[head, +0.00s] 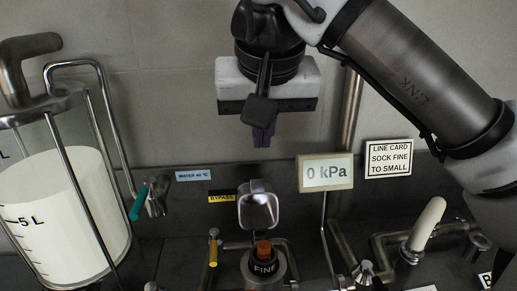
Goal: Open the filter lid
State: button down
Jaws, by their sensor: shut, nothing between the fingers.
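The filter housing (263,268) stands low in the middle of the head view, a metal cup cut off by the bottom edge. Inside its rim are an orange-brown knob and a dark band lettered "FIN", the rest hidden. A shiny, rounded metal piece (258,207) stands tilted up just behind the housing; it looks like the filter lid raised on its hinge, though the hinge is not clear.
A glass cylinder of white liquid (62,210) with metal rods stands at left. A teal-handled valve (139,203), a yellow-handled valve (213,248) and a pale lever (427,224) stick up around. The 0 kPa display (325,173) stands right of my gripper.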

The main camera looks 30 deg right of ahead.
aim_at(257, 202)
jog(key=k+j, duration=0.65)
jog(key=k, duration=0.25)
